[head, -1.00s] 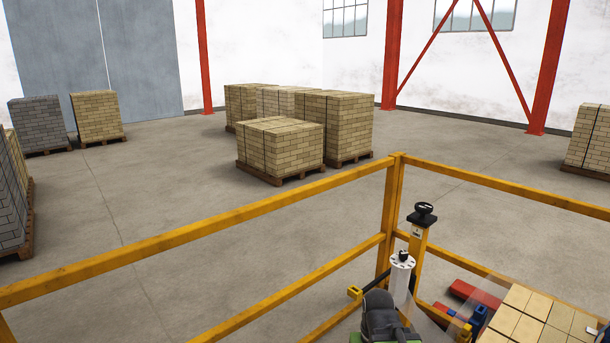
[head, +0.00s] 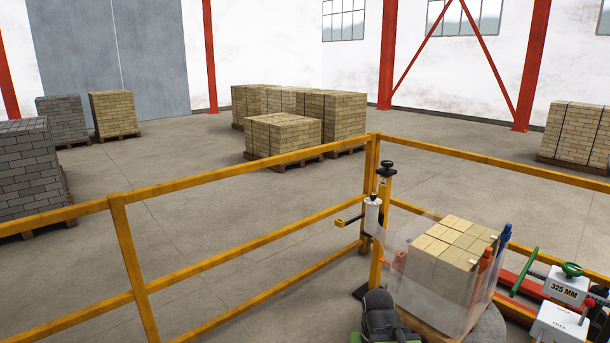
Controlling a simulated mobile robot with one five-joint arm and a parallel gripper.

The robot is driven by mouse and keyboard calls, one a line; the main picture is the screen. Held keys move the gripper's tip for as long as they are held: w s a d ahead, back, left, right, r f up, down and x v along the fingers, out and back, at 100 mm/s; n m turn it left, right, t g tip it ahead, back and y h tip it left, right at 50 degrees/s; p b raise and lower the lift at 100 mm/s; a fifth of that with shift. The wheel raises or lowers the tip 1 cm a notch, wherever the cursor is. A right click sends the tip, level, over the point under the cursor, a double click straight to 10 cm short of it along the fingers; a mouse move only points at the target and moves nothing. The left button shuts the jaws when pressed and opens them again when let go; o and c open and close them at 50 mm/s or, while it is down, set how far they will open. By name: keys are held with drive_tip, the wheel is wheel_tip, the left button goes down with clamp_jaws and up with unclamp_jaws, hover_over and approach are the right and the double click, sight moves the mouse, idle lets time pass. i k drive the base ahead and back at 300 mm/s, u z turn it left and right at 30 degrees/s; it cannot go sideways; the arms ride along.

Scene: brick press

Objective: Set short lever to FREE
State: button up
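A white box (head: 560,325) stands at the lower right edge of the picture, with small lettering on its top that seems to include FREE. A short dark lever with a red knob (head: 588,303) rises at its right side. The lever leans up and to the right in the picture; I cannot tell which setting it stands at. The bottom edge of the picture cuts off part of the box. A dark rounded part of my own arm shows at the bottom middle, but my gripper is not in view.
A second white box (head: 566,288) marked 325 MM carries a green handwheel (head: 571,269). Wrapped tan bricks (head: 445,262) stand left of the boxes. A yellow railing (head: 240,228) runs behind, with a yellow post (head: 383,215) and a white roll (head: 373,216) near its corner.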

sight(589, 303)
drive_tip(key=u, duration=1.6)
drive_tip(key=k, duration=0.1)
drive_tip(key=z, duration=3.1)
drive_tip(key=i, duration=0.95)
drive_tip(key=u, duration=1.6)
drive_tip(key=k, duration=1.05)
drive_tip(key=z, duration=0.5)
drive_tip(key=i, duration=0.6)
drive_tip(key=u, duration=0.1)
